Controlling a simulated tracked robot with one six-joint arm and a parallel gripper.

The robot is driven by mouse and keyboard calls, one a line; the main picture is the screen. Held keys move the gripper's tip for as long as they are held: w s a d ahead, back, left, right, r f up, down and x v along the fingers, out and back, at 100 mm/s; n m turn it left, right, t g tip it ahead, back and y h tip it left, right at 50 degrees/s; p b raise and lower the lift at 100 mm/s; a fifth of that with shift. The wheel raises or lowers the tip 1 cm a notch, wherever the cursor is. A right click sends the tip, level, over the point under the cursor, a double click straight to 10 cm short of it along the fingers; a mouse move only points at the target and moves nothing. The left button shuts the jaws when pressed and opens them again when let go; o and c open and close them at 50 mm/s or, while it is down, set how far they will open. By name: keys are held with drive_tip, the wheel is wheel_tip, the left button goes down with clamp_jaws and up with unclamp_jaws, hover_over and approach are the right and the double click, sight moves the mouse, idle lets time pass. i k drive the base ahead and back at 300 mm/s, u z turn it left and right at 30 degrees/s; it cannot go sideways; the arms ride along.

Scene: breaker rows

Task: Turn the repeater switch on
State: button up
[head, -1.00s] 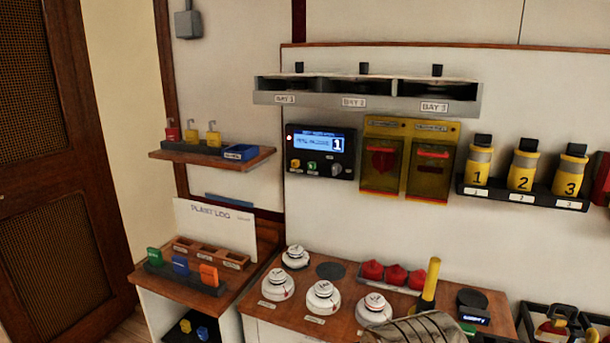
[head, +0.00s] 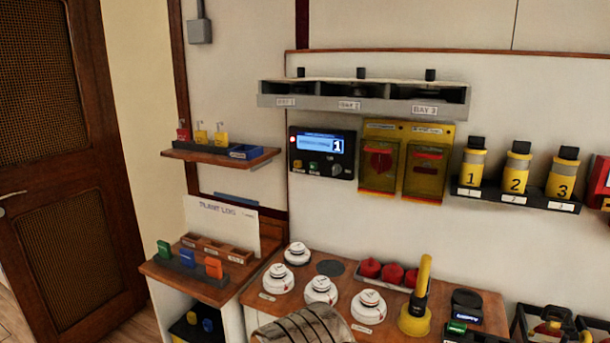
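A dark panel (head: 304,160) with a lit blue display (head: 318,143) hangs on the back wall, left of two yellow-framed boxes. The display shows a large "1", and its smaller text is too blurred to read. A red light (head: 292,139) glows at the panel's left edge. Small yellow and green controls and a dark round knob (head: 338,170) sit under the display. No readable label tells me which control is the repeater switch. A grey ribbed part, apparently of my arm, shows at the bottom edge. My gripper's fingertips are not in view, and nothing touches the panel.
A wooden bench (head: 385,334) below holds several white detectors, red domes and an upright yellow-handled tool (head: 418,300). The yellow-framed boxes (head: 405,170) hang right of the panel. A bay shelf (head: 365,103) juts out above. A side shelf (head: 218,158) is at left.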

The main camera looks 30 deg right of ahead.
sight(337, 169)
drive_tip(key=u, duration=1.25)
drive_tip(key=k, duration=0.5)
drive_tip(key=z, duration=1.15)
drive_tip(key=i, duration=1)
drive_tip(key=u, duration=0.05)
